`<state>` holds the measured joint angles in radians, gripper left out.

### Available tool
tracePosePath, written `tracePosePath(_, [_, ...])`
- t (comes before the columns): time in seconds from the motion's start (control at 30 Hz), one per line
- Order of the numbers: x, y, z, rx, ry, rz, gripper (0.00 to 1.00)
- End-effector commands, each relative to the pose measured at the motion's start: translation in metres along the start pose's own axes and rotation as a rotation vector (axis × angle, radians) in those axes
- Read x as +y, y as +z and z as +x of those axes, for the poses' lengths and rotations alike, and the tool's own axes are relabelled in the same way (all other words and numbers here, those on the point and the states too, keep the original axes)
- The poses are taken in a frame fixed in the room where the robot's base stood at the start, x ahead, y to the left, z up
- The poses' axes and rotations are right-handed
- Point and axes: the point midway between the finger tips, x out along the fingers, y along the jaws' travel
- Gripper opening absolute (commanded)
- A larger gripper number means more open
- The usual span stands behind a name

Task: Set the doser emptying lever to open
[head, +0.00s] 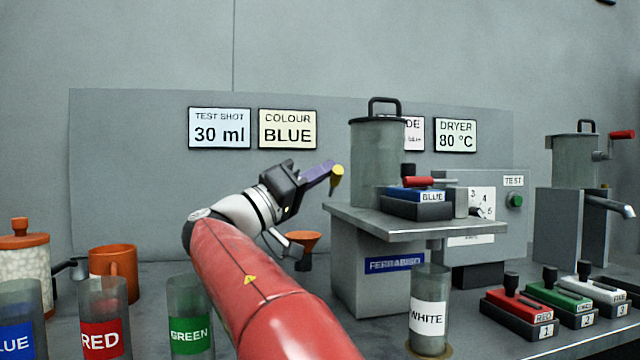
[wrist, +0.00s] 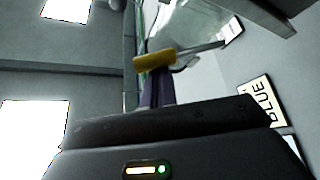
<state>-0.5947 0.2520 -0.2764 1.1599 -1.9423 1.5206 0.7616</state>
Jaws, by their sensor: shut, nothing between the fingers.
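A lever with a yellow handle (head: 338,175) shows at the left of the grey lidded hopper (head: 376,165). A red-handled lever (head: 420,181) sits above the blue block (head: 420,196) on the doser. No open mark is readable on either lever.
The doser stand (head: 372,270) carries the hopper on a metal shelf. A WHITE cup (head: 430,316) stands below it. RED, GREEN and WHITE blocks lie at right. An orange funnel (head: 304,240) is below my gripper. An orange mug (head: 114,270) and labelled cups stand at left.

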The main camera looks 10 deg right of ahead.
Motion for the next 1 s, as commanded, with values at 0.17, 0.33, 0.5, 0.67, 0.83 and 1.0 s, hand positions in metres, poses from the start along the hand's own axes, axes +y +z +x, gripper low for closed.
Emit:
tracePosePath(0.17, [-0.001, 0.002, 0.0, -0.009, 0.001, -0.003, 0.0])
tracePosePath(0.33, [-0.001, 0.003, 0.0, -0.01, 0.001, -0.004, 0.0])
tracePosePath(0.5, [0.002, 0.0, 0.002, -0.011, 0.001, -0.003, 0.0])
tracePosePath(0.67, [0.015, -0.018, 0.012, -0.009, 0.001, 0.0, 0.0])
tracePosePath(0.83, [0.038, -0.05, 0.03, -0.006, 0.002, 0.002, 0.0])
tracePosePath(1.0, [0.062, -0.083, 0.049, -0.005, 0.002, 0.001, 0.0])
